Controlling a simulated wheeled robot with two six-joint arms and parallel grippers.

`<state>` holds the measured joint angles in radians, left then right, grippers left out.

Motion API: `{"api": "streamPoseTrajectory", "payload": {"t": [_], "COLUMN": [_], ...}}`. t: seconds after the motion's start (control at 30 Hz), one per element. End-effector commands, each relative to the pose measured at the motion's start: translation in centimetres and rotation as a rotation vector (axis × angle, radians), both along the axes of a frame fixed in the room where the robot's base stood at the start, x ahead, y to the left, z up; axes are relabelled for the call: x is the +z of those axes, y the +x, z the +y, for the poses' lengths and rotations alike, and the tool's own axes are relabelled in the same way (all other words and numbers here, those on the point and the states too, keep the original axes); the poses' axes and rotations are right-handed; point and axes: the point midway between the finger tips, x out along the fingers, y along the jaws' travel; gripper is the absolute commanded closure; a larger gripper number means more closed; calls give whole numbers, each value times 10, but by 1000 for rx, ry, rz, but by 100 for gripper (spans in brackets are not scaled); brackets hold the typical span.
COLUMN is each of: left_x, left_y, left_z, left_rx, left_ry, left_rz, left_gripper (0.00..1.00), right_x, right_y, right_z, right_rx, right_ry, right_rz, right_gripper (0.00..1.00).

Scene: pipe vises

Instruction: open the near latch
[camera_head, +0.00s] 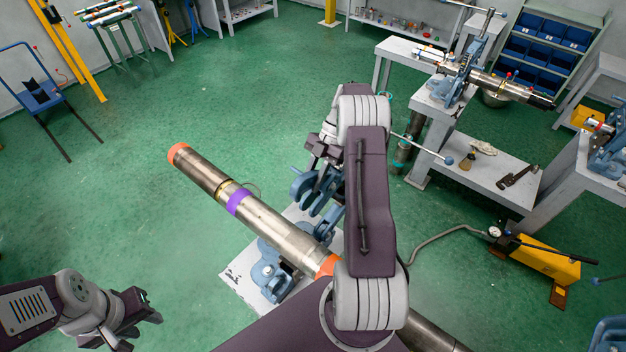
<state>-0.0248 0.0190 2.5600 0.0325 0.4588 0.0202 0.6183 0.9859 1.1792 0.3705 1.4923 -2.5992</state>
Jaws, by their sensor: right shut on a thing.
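The near pipe vise (272,277) is blue and stands on a white block. A long steel pipe (275,228) with a purple band and orange ends lies through it. The vise's blue upper part (307,192) is raised behind the pipe, partly hidden by my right arm. My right gripper (321,150) is at the top of this raised part and is shut on a piece of it, seemingly the near latch. The grip itself is mostly hidden. My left gripper (143,317) is at the lower left, apart from the pipe, empty and seemingly open.
A grey bench (480,170) at the right carries another blue vise (456,82) with a pipe. A yellow pump (543,258) with a hose stands on the floor at the right. A blue stand (38,96) is at the left. The green floor (130,190) at the left is clear.

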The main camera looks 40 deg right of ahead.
Motion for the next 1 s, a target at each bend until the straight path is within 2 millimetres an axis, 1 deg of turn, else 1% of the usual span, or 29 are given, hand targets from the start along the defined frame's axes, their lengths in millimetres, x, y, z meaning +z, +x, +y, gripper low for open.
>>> {"api": "streamPoseTrajectory", "payload": {"t": [0.3, 0.33, 0.37, 0.4, 0.77, 0.87, 0.9, 1.0], "left_x": [0, 0, 0, 0, -3, -11, -15, -21], "left_y": [0, 0, 0, 0, 0, 0, 0, 0], "left_z": [0, 0, 0, 0, 0, 0, 0, 0], "left_rx": [0, 0, 0, 0, 0, 0, 0, 0], "left_ry": [0, 0, 0, 0, 0, 0, 0, 0], "left_rz": [0, 0, 0, 0, 0, 0, 0, 0], "left_gripper": [64, 64, 64, 64, 64, 64, 64, 64], "right_x": [-1, -1, -1, -1, 1, 7, 12, 26], "right_y": [0, 0, 0, 0, 1, 3, 4, 8], "right_z": [-1, -1, -1, -1, -2, -9, -14, -24], "right_rx": [-1, -1, -1, -1, -1, -2, -2, -2], "right_ry": [-3, -3, -3, -2, -2, -3, -4, -4], "right_rz": [-1, -1, -1, -1, -2, -5, -5, -5], "right_gripper": [100, 75, 66, 55, 55, 55, 55, 55]}}
